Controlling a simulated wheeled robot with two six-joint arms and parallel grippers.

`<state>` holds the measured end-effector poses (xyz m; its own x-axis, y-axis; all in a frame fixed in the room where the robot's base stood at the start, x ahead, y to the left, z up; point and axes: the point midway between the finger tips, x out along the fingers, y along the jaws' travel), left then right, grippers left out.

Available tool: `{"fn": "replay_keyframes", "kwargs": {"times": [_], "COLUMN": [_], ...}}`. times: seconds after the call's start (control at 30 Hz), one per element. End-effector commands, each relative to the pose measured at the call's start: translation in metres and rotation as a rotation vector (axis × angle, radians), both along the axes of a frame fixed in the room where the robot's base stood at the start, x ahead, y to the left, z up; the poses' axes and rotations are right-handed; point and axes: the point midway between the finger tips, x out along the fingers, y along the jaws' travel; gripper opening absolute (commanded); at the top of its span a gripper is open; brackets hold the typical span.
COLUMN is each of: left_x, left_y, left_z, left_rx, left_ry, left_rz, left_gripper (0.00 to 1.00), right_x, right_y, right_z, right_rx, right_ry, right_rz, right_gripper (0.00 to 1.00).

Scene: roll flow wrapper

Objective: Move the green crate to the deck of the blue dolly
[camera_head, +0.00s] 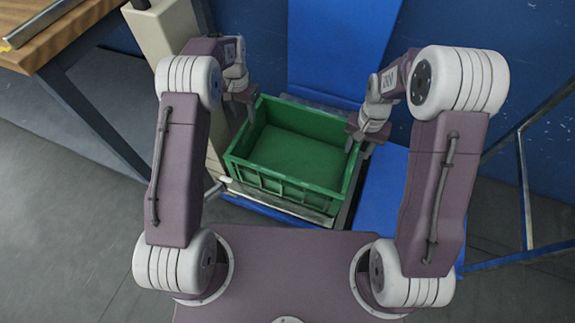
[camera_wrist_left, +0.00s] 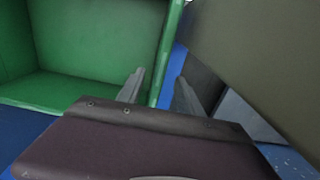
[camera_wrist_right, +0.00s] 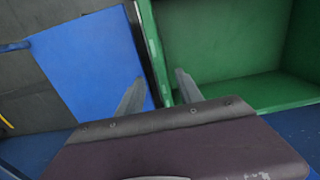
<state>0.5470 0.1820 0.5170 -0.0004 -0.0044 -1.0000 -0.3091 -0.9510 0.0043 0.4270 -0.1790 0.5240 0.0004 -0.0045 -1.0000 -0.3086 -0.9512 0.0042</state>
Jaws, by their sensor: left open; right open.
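The green crate (camera_head: 295,150) stands upright and empty in the middle of the head view, on a low grey support with a blue frame. My left gripper (camera_head: 247,108) is open at its left side wall; in the left wrist view my left gripper (camera_wrist_left: 160,92) has one finger inside and one outside the rim. My right gripper (camera_head: 357,137) is open at the right side wall; in the right wrist view my right gripper (camera_wrist_right: 158,92) also straddles the rim. A flat blue surface (camera_head: 383,185), seemingly the dolly deck, lies just right of the crate, partly hidden by my right arm.
A wooden-topped table (camera_head: 60,38) stands at the upper left. A beige post (camera_head: 165,35) rises left of the crate. A blue panel (camera_head: 340,45) and a blue wall stand behind. A blue metal frame (camera_head: 525,190) is at the right. Grey floor is bare at the lower left.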

Motion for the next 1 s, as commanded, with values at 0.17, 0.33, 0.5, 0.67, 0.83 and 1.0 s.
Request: {"fn": "replay_keyframes", "kwargs": {"times": [0.17,0.33,0.5,0.67,0.83,1.0], "left_x": [0.001,0.000,0.000,-0.001,0.000,0.000], "left_y": [0.000,0.000,0.000,0.000,-0.001,-0.001], "left_z": [-0.005,-0.006,-0.023,-0.052,-0.079,-0.093], "left_rx": [0.000,0.000,0.000,0.000,0.000,0.000], "left_ry": [0.002,0.003,0.005,0.006,0.003,0.003], "left_rz": [-0.001,0.000,0.000,0.000,0.000,0.000], "left_gripper": [0.43,0.43,0.43,0.43,0.43,0.43], "right_x": [0.000,0.000,-0.001,-0.001,-0.001,0.000], "right_y": [0.000,0.000,0.000,0.000,-0.001,-0.001], "right_z": [-0.004,-0.004,-0.021,-0.051,-0.078,-0.092], "right_rx": [0.000,0.000,-0.001,0.000,0.000,0.000], "right_ry": [0.003,0.003,0.008,0.007,0.006,0.003], "right_rz": [-0.001,-0.001,-0.001,-0.001,-0.001,-0.001], "right_gripper": [0.43,0.43,0.43,0.43,0.43,0.43]}}
